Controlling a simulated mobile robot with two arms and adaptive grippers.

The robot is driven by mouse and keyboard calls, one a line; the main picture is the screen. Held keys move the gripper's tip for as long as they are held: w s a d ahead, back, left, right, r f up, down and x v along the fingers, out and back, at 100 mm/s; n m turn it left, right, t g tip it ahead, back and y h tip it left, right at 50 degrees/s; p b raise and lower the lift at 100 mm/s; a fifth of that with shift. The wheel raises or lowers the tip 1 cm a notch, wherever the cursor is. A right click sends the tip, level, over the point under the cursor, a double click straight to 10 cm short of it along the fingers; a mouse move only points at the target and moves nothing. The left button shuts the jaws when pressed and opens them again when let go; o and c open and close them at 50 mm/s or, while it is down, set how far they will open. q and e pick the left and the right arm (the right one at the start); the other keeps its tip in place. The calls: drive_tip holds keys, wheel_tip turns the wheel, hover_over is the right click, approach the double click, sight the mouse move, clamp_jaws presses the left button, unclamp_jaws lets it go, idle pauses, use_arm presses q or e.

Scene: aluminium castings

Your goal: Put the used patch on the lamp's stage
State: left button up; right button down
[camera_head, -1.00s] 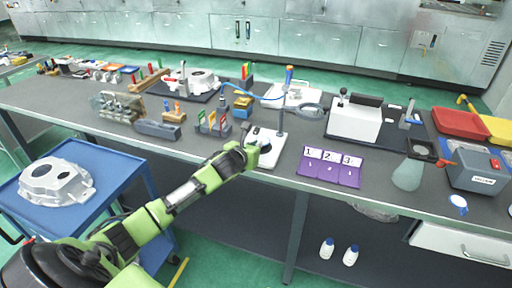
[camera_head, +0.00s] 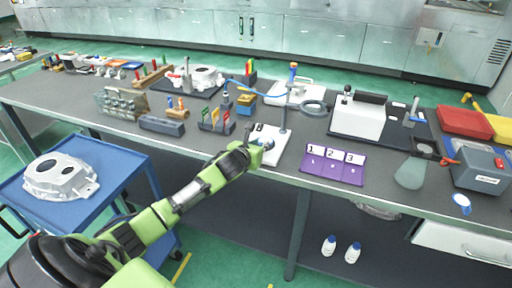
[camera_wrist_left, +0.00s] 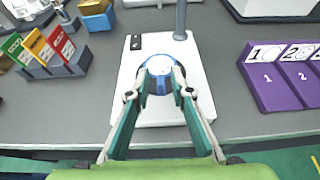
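The lamp's stage is a white rectangular plate (camera_head: 272,155) with a grey post at its back, near the front edge of the bench. It also shows in the left wrist view (camera_wrist_left: 191,103). My left gripper (camera_head: 264,146) is over this plate. In the left wrist view its fingertips (camera_wrist_left: 160,77) close on the sides of a round white piece with a blue rim and blue front (camera_wrist_left: 160,65), which looks like the used patch. I cannot tell whether the piece touches the plate. My right gripper is not in view.
A purple board numbered 1, 2, 3 (camera_head: 332,165) lies right of the stage. A holder with coloured cards (camera_head: 216,121) stands left of it. A blue-and-white disc (camera_head: 461,203) is at the bench's right front. A blue cart (camera_head: 110,205) carries a casting.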

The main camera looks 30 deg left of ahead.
use_arm(q)
drive_tip(key=shift+s+r, duration=0.15)
drive_tip(key=shift+s, duration=0.15)
drive_tip(key=v, duration=1.1)
drive_tip(key=shift+s+d, duration=0.15)
drive_tip(key=shift+s, duration=0.05)
